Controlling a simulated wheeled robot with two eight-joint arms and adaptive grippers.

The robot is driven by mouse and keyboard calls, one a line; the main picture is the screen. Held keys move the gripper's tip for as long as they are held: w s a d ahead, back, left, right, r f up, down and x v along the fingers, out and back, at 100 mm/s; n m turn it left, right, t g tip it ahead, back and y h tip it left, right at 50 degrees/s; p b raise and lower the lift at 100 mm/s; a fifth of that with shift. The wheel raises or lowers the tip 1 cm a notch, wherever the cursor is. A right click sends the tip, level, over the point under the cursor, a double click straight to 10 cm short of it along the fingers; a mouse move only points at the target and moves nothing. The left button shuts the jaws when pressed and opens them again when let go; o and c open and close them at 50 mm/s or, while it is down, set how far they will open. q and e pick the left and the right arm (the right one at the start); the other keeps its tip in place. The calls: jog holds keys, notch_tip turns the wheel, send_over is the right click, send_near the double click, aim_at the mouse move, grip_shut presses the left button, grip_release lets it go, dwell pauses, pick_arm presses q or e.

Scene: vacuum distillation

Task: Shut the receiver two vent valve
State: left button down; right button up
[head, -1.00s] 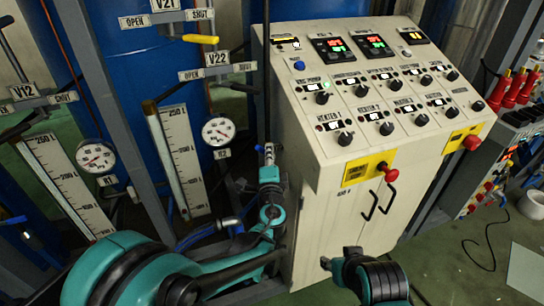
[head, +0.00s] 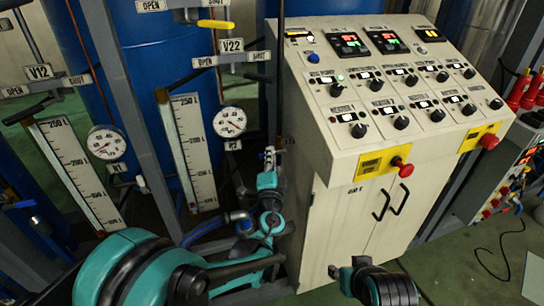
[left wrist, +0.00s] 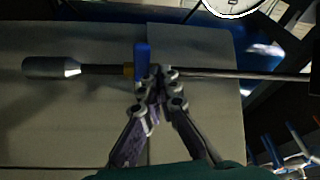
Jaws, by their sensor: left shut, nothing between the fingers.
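The V22 sign (head: 231,45) hangs above the receiver's gauge, with an OPEN plate (head: 205,62) to its left and a SHUT plate (head: 258,56) to its right. No V22 handle shows clearly in the head view.
A control cabinet (head: 340,220) with knobs and red buttons stands close right of my left gripper. A pressure gauge (head: 229,121) and level scale (head: 192,150) are to its left. A yellow lever (head: 215,24) is above the V22 sign. Open floor (head: 455,262) lies at right.

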pick_arm(q)
jog(key=shift+s+f+n, duration=0.1)
jog(key=shift+f+n, duration=0.15)
jog(key=shift+n, duration=0.25)
pick_arm(e)
jog(key=shift+f, duration=0.4)
pick_arm(q)
jog(key=shift+f+b, duration=0.1)
jog(key=shift+b, duration=0.2)
